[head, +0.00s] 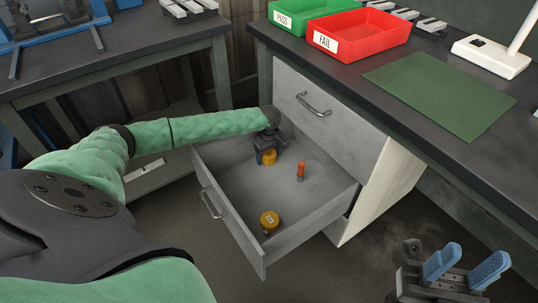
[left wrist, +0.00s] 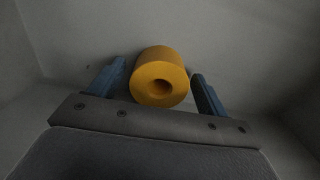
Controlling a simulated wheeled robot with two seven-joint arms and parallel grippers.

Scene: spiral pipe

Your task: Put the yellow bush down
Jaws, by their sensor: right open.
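The yellow bush (head: 269,158), a short cylinder with a hole, is inside the open drawer (head: 232,232), near its back left. My left gripper (head: 266,157) is over it from above. In the left wrist view the bush (left wrist: 160,78) lies between the two blue fingers of my left gripper (left wrist: 158,84). Narrow gaps show between the bush and the fingers, so the gripper looks open around it. The bush appears to be at the drawer floor; its contact with the floor is hidden. My right gripper (head: 466,266) is open and empty at the lower right, outside the drawer.
An orange peg (head: 301,171) stands in the drawer, right of the bush. A yellow round part (head: 269,221) lies near the drawer front. The red FAIL tray (head: 360,36), green PASS tray (head: 290,17) and green mat (head: 440,95) are on the workbench above.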

